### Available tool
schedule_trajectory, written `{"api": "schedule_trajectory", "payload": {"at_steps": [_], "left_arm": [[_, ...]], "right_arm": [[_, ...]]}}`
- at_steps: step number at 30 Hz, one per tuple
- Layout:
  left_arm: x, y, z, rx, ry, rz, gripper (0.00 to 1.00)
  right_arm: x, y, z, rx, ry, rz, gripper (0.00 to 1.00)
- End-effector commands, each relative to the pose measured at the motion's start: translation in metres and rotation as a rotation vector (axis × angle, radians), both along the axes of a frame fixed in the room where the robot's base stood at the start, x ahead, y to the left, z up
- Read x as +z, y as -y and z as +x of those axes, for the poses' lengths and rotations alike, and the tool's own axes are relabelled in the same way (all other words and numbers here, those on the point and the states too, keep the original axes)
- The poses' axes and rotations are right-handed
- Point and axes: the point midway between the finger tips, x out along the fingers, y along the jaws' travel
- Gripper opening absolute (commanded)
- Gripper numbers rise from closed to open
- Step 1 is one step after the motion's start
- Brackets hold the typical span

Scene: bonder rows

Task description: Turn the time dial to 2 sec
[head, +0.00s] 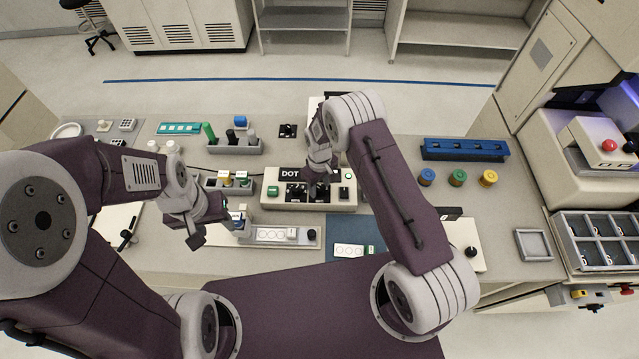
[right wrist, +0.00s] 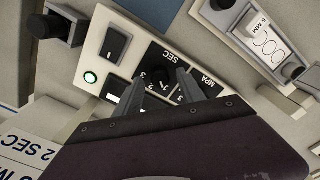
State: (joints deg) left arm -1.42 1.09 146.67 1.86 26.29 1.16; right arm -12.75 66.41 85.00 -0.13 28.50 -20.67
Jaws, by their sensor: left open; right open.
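The controller box (head: 267,201), marked DOT, stands mid-table in the head view, its dials partly hidden by my right arm. In the right wrist view its black panel holds the SEC time dial (right wrist: 158,84), with numbers around it. The dial's pointer setting is too small to tell. The MPA dial area (right wrist: 207,85) is beside it, partly hidden by a finger. My right gripper (right wrist: 160,77) is open, its fingers on either side of the SEC dial; contact cannot be told. My left gripper (head: 197,238) is open and empty, left of the box.
A green light (right wrist: 90,77) and a rocker switch (right wrist: 116,44) sit beside the dials. A card reading 2 SEC (right wrist: 32,150) is close by. A blue rack (head: 465,150) and several coloured pots stand right; bottles stand left near my left gripper.

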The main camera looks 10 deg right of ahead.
Motion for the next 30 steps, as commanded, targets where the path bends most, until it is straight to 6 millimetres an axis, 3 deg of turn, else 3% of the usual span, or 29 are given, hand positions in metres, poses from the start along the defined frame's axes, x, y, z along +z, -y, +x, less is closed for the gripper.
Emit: {"api": "schedule_trajectory", "payload": {"at_steps": [6, 11, 12, 22, 30], "left_arm": [[0.0, 0.0, 0.0, 0.0, 0.0, 0.0, 0.5], [0.0, 0.0, 0.0, 0.0, 0.0, 0.0, 0.5], [0.0, 0.0, 0.0, 0.0, 0.0, 0.0, 0.5], [-0.005, 0.0, 0.0, 0.0, 0.0, 0.0, 0.5], [-0.021, 0.0, 0.0, 0.0, 0.0, 0.0, 0.5]], "right_arm": [[-0.001, 0.0, 0.0, 0.0, 0.0, 0.0, 0.46], [-0.001, 0.0, 0.0, 0.0, 0.0, 0.0, 0.02], [-0.001, 0.0, 0.0, 0.0, 0.0, 0.0, 0.0], [-0.002, 0.0, 0.0, -0.043, 0.0, 0.0, 0.0], [-0.003, 0.001, 0.0, -0.223, -0.001, 0.001, 0.0]]}}
